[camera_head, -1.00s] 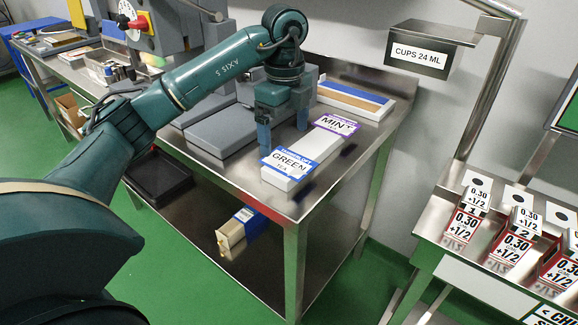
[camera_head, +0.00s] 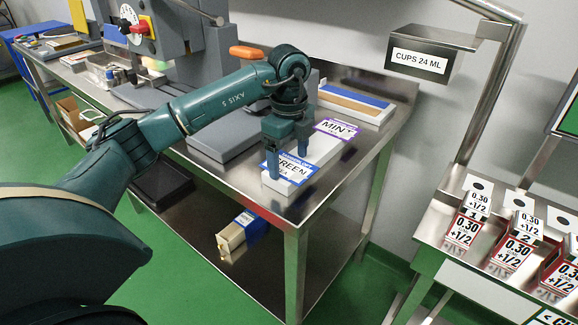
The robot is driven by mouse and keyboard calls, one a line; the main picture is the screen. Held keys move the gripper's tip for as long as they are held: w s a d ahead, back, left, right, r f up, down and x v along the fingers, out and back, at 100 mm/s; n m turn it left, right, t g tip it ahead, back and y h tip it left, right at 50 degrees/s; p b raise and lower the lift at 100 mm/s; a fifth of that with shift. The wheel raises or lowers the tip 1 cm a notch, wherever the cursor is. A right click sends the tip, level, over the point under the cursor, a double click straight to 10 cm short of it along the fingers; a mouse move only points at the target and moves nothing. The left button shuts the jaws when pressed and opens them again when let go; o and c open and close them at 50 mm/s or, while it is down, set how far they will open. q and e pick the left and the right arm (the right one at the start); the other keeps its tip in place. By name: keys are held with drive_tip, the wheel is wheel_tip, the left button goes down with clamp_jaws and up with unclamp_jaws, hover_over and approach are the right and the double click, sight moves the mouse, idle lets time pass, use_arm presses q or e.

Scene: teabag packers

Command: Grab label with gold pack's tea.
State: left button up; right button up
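A blue-banded label reading GREEN TEA (camera_head: 291,169) lies at the near end of a white block on the steel table. A purple-bordered label reading MINT (camera_head: 338,128) lies at its far end. My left gripper (camera_head: 287,172) points down over the GREEN label, its two fingers apart near the label's two sides. The fingers hide part of its lettering. I cannot tell whether they touch it. A gold and blue pack (camera_head: 236,232) lies on the lower shelf; no lettering on it can be read. My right gripper is not in view.
A white and blue tray (camera_head: 354,103) stands at the table's back edge. At right, a steel stand (camera_head: 443,205) holds several cards marked 0.30. The table's front right corner is clear.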

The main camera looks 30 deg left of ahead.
use_arm(q)
drive_tip(key=c, duration=0.6)
drive_tip(key=shift+r, duration=0.1)
